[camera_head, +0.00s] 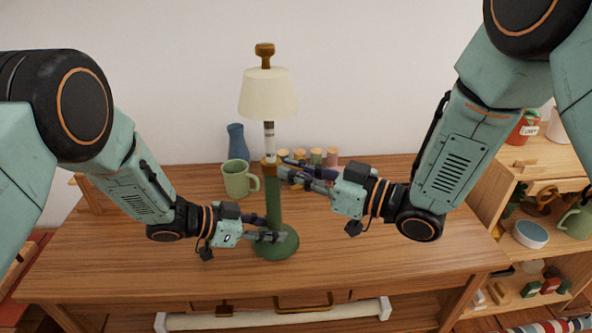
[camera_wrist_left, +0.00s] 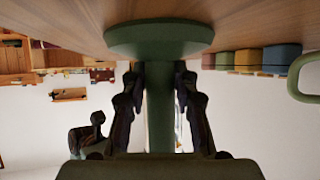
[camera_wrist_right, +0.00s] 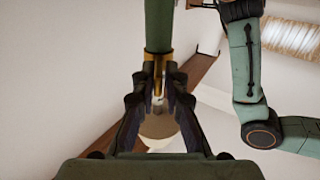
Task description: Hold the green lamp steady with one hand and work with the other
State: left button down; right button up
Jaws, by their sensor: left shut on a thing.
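The green lamp stands upright on the wooden desk, with a round green base (camera_head: 287,244), a green stem (camera_head: 273,200), a brass collar (camera_head: 269,169) and a cream shade (camera_head: 267,93). My left gripper (camera_head: 270,236) is shut on the lower stem just above the base; the left wrist view shows its fingers on both sides of the stem (camera_wrist_left: 160,120). My right gripper (camera_head: 284,172) is at the collar. In the right wrist view its fingers flank the collar (camera_wrist_right: 157,60); whether they press on it cannot be told. A pale bulb or socket part (camera_head: 269,135) shows below the shade.
A green mug (camera_head: 237,181) and a blue vase (camera_head: 236,142) stand behind the lamp to the left. Several coloured containers (camera_head: 316,156) stand behind my right gripper. The desk's front (camera_head: 380,255) is clear. Shelves with a bowl (camera_head: 530,233) and mugs are at the right.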

grip_shut()
jog(key=shift+w+d+n+g+y, duration=0.1)
jog(key=shift+w+n+g+y, duration=0.3)
jog(key=shift+n+g, duration=0.65)
jog(key=shift+w+d+n+g+y, duration=0.2)
jog(key=shift+n+g+y, duration=0.45)
jog(key=shift+g, duration=0.85)
jog(key=shift+w+d+n+g+y, duration=0.1)
jog(key=shift+w+n+g+y, duration=0.3)
jog(key=shift+n+g, duration=0.7)
jog(key=o, duration=0.5)
grip_release()
jog(key=shift+m, duration=0.3)
